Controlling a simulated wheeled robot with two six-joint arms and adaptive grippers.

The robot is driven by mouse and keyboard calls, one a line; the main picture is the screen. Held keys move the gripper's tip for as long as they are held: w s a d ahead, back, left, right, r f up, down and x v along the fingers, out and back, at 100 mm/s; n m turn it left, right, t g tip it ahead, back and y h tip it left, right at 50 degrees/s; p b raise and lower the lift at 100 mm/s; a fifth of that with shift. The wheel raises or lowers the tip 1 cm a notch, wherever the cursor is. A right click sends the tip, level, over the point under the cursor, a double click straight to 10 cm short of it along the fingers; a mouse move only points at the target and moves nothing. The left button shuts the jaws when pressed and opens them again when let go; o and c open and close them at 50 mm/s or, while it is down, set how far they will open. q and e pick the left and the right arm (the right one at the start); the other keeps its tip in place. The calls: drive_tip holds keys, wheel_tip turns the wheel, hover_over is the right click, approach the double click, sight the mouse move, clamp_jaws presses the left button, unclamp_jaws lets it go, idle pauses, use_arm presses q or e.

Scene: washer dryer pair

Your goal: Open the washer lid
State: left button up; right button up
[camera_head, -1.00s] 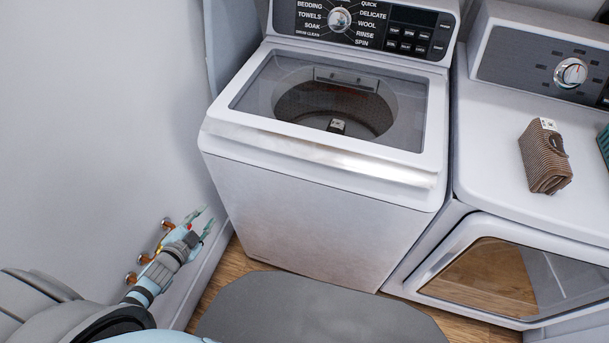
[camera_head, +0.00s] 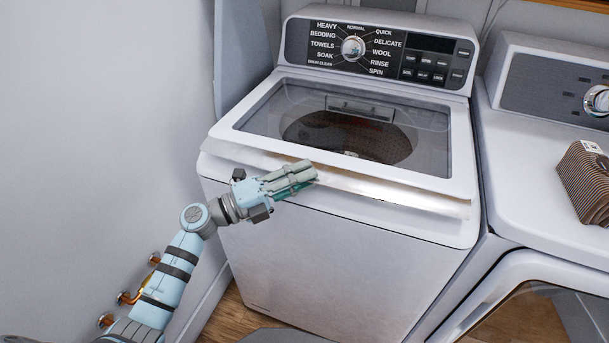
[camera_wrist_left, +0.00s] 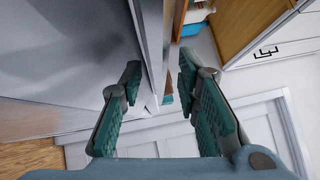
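The washer (camera_head: 330,265) stands in the middle of the head view. Its glass-topped lid (camera_head: 235,127) lies down over the drum; I cannot tell whether its front edge is slightly raised. A shiny strip (camera_head: 400,191) runs along that front edge. My left gripper (camera_head: 302,176) is at the front edge, left of its middle, with its fingers pointing right along it. In the left wrist view the fingers (camera_wrist_left: 162,92) are apart, with nothing gripped between them. Whether they touch the lid is unclear. My right gripper is not in view.
A white wall (camera_head: 110,100) with copper pipe fittings (camera_head: 125,297) is on the left. The washer's control panel (camera_head: 385,55) rises behind the lid.

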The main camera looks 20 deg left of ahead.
use_arm(q)
drive_tip(key=shift+w+d, duration=0.25)
drive_tip(key=shift+d, duration=0.05)
clamp_jaws()
drive_tip(key=shift+r, duration=0.1)
